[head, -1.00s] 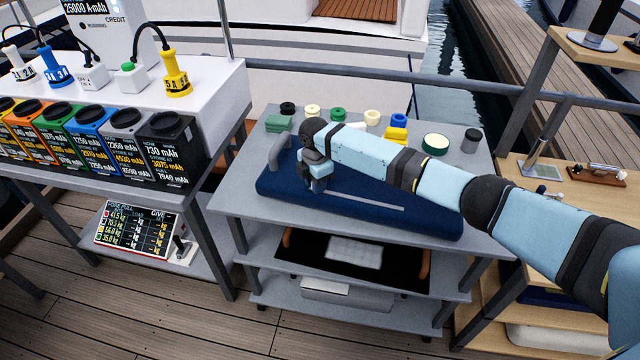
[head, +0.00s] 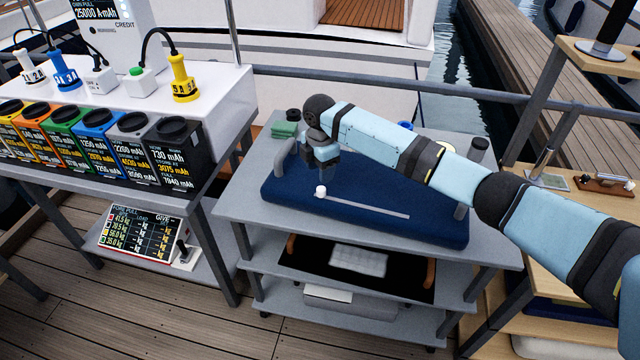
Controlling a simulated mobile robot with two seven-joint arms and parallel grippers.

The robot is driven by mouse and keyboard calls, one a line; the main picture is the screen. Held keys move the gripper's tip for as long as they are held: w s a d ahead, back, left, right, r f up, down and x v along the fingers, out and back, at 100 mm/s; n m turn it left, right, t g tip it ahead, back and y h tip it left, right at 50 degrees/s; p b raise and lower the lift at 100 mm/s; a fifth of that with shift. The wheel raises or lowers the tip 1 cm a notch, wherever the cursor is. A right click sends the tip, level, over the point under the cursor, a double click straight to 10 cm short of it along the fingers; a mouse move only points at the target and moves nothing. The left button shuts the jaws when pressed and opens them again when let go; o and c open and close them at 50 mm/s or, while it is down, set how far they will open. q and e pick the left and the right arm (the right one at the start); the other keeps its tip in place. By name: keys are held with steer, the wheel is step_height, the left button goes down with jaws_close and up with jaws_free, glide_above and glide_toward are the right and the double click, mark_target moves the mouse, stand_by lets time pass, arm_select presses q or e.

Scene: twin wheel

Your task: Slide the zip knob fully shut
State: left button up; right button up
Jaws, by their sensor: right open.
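The white zip knob (head: 320,191) stands at the left end of a pale grey zip track (head: 365,207) on a dark blue padded case (head: 430,228). The case lies on the top shelf of a grey cart. My right gripper (head: 321,168) is open and points down, just above and behind the knob, apart from it as far as I can see. Its fingers are small and dark in this view. My left gripper is not in view.
Batteries (head: 176,150) fill a bench at left. A black tray (head: 400,279) lies on the shelf below.

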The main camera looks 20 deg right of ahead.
mark_target(320, 188)
step_height(320, 188, up, 6)
steer(key=shift+r, duration=0.2)
steer(key=shift+f, duration=0.1)
stand_by(0.3)
steer(key=s+a+f+m+t+y+p, duration=0.1)
steer(key=s+a+f+m+t+y, duration=0.1)
steer(key=s+a+f+m, duration=0.45)
steer(key=s+a+f+m+t+y+p, duration=0.1)
steer(key=s+a+f+t+y+p, duration=0.2)
steer(key=s+f, duration=0.75)
steer(key=s+d+m+t+h, duration=0.1)
steer(key=s+d+m+t, duration=0.2)
steer(key=s, duration=0.7)
steer(key=s+d+f+m+t+p, duration=0.1)
steer(key=s+d+m+t, duration=0.2)
steer(key=s+m, duration=0.4)
steer(key=s+d, duration=0.1)
steer(key=s, duration=0.3)
steer(key=shift+d+f+h, duration=0.15)
steer(key=shift+f+h, duration=0.15)
steer(key=shift+h, duration=0.1)
